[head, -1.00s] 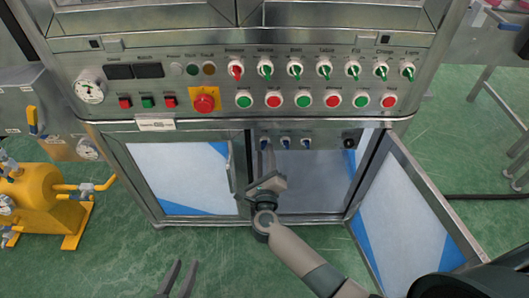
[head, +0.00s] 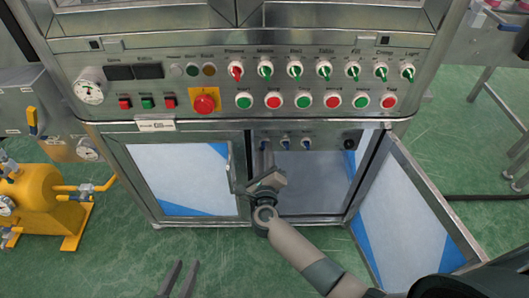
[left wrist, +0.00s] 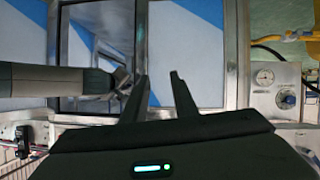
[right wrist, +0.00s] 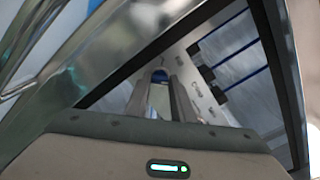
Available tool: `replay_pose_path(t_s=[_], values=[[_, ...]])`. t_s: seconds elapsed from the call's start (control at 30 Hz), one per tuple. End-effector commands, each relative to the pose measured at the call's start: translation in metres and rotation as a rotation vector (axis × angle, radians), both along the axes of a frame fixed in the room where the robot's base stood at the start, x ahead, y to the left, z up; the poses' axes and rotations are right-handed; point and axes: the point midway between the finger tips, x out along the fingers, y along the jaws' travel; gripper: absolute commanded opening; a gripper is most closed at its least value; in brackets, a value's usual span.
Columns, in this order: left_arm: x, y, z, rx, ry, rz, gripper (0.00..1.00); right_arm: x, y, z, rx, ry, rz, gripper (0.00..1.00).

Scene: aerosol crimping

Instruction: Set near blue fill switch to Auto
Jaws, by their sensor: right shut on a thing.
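Blue switches sit in a row on the inner panel of the open lower cabinet in the head view. The middle one (head: 285,142) and the right one (head: 306,142) show clear. My right gripper (head: 264,150) reaches into the cabinet at the left end of this row. In the right wrist view its fingers (right wrist: 161,88) are shut on a blue switch (right wrist: 160,74), mostly hidden between the fingertips. Its exact pointer position cannot be read. My left gripper (head: 184,263) is open and empty, low in front of the cabinet; its spread fingers show in the left wrist view (left wrist: 158,76).
The open right cabinet door (head: 405,215) swings out beside my right arm. The closed left door (head: 180,175) is close on the other side. Above is the main panel with a red emergency stop (head: 204,103). A yellow pump (head: 35,205) stands at left.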

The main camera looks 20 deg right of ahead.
Motion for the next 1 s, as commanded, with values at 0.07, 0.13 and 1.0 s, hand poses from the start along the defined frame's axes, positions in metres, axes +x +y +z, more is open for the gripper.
replay_pose_path(t_s=[0.07,0.13,1.0], values=[[-0.003,0.002,-0.004,0.005,0.031,0.004,0.26,0.0,0.0,0.001,-0.009,0.004,0.0,0.0],[-0.008,0.004,-0.01,0.014,0.069,0.005,0.26,0.0,0.0,0.001,-0.021,0.007,0.0,0.0],[-0.071,0.075,-0.055,0.254,0.609,0.043,0.26,-0.001,0.002,0.003,-0.496,0.148,0.002,0.0]])
